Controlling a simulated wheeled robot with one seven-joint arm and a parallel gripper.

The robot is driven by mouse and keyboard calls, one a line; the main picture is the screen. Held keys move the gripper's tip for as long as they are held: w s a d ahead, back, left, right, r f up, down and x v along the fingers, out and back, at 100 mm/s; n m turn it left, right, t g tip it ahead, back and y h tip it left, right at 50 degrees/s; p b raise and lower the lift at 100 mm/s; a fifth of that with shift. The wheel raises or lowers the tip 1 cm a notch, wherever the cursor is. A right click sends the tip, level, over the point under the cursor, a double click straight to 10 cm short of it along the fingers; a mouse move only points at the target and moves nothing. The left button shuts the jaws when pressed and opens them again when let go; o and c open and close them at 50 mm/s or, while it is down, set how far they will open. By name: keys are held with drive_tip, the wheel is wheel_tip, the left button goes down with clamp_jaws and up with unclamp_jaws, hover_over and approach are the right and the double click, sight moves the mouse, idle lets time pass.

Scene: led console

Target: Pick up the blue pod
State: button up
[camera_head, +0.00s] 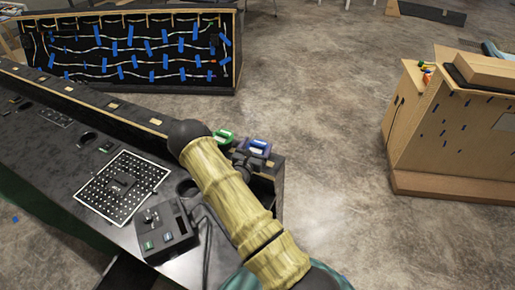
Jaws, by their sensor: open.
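The blue pod (256,148), a small block with a blue top and a pale patch, is at the right end of the long dark console (60,135). A similar green pod (222,138) sits just to its left. My bamboo-patterned arm crosses the console end and hides part of it. A dark grey part that looks like my gripper (243,166) shows beside the arm, just below and left of the blue pod. Its fingers are mostly hidden, and I cannot tell whether they touch the pod. Nothing is visibly held.
A control box (166,232) with a cable and a white dotted panel (122,187) are on the console, left of my arm. A dark panel with blue tape (140,50) stands behind. A wooden cabinet (445,140) stands right. The floor between is clear.

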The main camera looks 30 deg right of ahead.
drive_tip(key=shift+w+d, duration=0.45)
drive_tip(key=shift+d, duration=0.05)
drive_tip(key=shift+c, duration=0.2)
drive_tip(key=c, duration=1.1)
